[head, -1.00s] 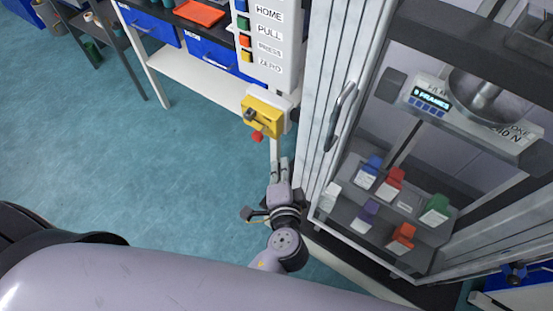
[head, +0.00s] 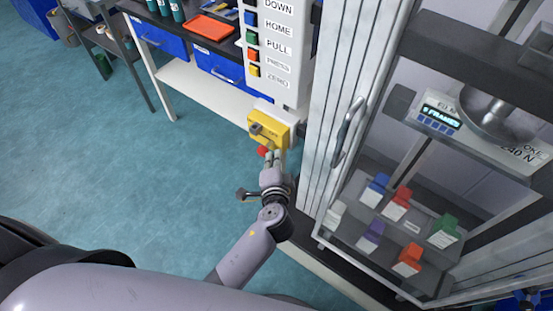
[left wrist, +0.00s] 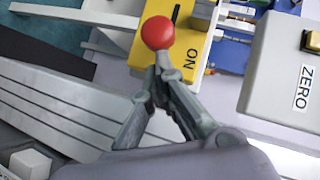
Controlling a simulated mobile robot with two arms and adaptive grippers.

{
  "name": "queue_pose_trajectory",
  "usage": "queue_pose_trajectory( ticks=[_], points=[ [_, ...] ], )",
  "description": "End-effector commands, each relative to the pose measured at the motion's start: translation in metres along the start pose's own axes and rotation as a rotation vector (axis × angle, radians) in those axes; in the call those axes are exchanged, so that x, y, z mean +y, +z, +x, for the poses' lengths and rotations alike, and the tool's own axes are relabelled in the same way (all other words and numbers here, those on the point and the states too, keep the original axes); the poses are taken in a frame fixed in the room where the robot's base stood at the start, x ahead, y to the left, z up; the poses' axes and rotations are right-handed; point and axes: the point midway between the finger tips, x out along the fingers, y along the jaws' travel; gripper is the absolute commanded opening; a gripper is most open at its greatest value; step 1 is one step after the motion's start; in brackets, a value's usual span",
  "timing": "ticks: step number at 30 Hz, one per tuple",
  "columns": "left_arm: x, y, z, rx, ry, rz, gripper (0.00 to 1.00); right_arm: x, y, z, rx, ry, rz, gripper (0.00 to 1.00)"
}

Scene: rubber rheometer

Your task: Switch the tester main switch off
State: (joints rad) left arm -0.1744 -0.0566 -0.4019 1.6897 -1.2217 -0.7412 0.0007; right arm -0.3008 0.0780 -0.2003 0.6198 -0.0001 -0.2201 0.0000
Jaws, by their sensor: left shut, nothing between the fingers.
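The tester main switch is a yellow box (head: 268,130) on the side of the white button panel, with a grey lever part and a red ball knob (head: 263,152) at its lower end. In the left wrist view the yellow face (left wrist: 188,40) carries the word ON and a black mark. The red knob (left wrist: 158,32) stands out in front of it. My left gripper (head: 272,154) is shut and empty, its fingertips right beside the knob. In the left wrist view the fingertips (left wrist: 158,72) lie just below the knob; I cannot tell whether they touch it.
The button panel (head: 297,85) with coloured buttons stands above the switch; its ZERO label (left wrist: 303,88) shows close by. The glazed tester door with a handle (head: 349,128) is to the right. A white shelf (head: 200,90) is behind left. Open floor (head: 120,160) lies left.

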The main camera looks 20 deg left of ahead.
Motion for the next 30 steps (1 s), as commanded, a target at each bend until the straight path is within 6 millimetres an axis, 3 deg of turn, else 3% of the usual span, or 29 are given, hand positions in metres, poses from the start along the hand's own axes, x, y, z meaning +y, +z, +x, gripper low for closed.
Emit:
queue_pose_trajectory(
  ticks=[5,15,30],
  points=[
    [-0.003,0.003,0.003,-0.001,-0.001,0.001,0.0,0.002,0.0,-0.001,0.0,0.002,-0.001,0.4],
    [-0.029,0.043,0.036,-0.002,-0.002,0.001,0.0,0.004,0.0,-0.008,0.0,0.005,-0.001,0.4],
    [-0.032,0.045,0.038,-0.001,-0.001,0.0,0.0,0.003,-0.001,-0.01,0.001,0.004,-0.001,0.4]
  ],
)
